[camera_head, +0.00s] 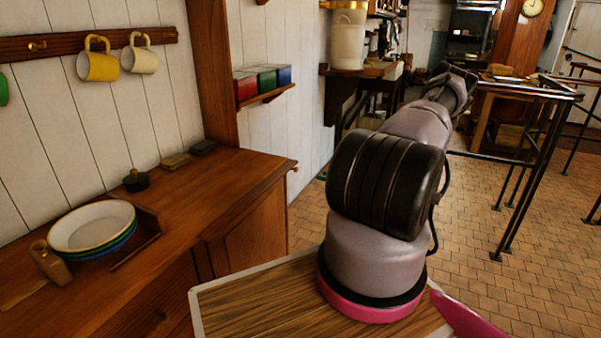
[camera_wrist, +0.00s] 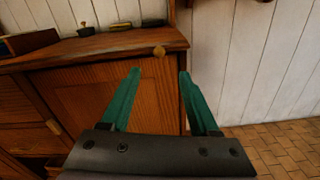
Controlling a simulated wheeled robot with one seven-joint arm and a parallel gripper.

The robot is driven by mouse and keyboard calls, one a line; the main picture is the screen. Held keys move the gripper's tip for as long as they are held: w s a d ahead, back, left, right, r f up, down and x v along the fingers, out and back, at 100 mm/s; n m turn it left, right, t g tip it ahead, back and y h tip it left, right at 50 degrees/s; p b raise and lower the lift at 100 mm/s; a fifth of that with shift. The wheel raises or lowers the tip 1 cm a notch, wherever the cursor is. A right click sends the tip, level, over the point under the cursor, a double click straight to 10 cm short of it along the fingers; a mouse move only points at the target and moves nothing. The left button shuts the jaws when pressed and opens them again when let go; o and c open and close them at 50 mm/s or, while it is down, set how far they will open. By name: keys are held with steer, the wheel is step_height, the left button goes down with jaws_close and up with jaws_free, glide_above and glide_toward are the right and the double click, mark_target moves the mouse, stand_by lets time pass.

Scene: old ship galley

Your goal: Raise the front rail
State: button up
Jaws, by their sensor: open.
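The wooden counter (camera_head: 225,180) stands at the left in the head view. A stack of plates (camera_head: 92,226), white on top with green and blue below, sits on it by a low wooden ledge (camera_head: 140,247). I cannot tell which piece is the front rail. In the wrist view, my gripper (camera_wrist: 160,72) is open and empty, its two green fingers spread toward the counter. My gripper cannot be made out in the head view.
A wooden block (camera_head: 50,262) and a dark lidded pot (camera_head: 136,180) stand on the counter. Yellow (camera_head: 98,66) and cream (camera_head: 144,60) mugs hang above. Black metal railings (camera_head: 520,150) stand at right. The tiled floor (camera_head: 470,220) is clear between.

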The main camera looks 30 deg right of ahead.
mark_target(298, 170)
steer(key=x, duration=1)
steer(key=shift+w+a, duration=0.15)
steer(key=shift+a, duration=0.05)
steer(key=shift+c, duration=0.4)
jaws_close()
stand_by(0.7)
